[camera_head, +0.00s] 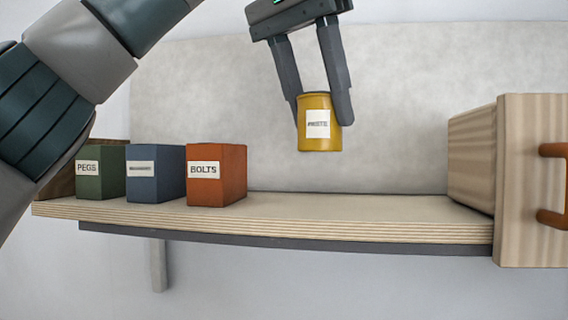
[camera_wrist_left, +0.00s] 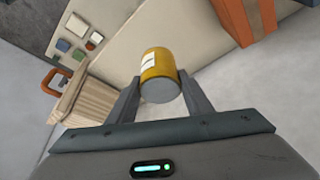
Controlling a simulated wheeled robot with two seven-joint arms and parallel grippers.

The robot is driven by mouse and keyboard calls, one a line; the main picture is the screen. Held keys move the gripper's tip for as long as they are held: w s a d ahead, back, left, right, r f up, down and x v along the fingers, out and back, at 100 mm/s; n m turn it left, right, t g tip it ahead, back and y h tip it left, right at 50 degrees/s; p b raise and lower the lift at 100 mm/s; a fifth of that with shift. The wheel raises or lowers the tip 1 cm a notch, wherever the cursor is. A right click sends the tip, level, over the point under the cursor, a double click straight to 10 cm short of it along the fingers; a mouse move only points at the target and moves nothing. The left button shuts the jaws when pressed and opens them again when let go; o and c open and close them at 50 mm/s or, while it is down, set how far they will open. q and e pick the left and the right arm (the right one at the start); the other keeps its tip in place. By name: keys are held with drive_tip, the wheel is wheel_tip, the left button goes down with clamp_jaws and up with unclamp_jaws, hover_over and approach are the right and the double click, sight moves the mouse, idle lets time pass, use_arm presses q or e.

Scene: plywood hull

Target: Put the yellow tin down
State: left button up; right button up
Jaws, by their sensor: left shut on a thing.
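The yellow tin (camera_head: 319,142) has a white label and hangs upright above the plywood shelf (camera_head: 340,210). My left gripper (camera_head: 325,108) comes down from above and is shut on the tin, one finger on each side. A clear gap shows between the tin and the shelf in the head view. The left wrist view also shows the yellow tin (camera_wrist_left: 158,66) between the fingers of my left gripper (camera_wrist_left: 160,88). My right gripper is not in view.
A green box (camera_head: 100,183) marked PEGS, a blue box (camera_head: 155,185) and an orange box (camera_head: 217,187) marked BOLTS stand at the shelf's left. A wooden drawer unit (camera_head: 510,170) with an orange handle (camera_head: 553,185) stands at right. The shelf between is bare.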

use_arm(q)
drive_tip(key=w+a+f, duration=0.2)
drive_tip(key=a+f, duration=0.1)
drive_tip(key=a, duration=0.1)
drive_tip(key=shift+w+a, duration=0.25)
drive_tip(key=shift+a, duration=0.05)
drive_tip(key=shift+s+d, duration=0.1)
drive_tip(key=shift+f+p, duration=0.55)
drive_tip(key=shift+f, duration=1.5)
drive_tip(key=shift+f, duration=0.1)
drive_tip(key=o, duration=1.2)
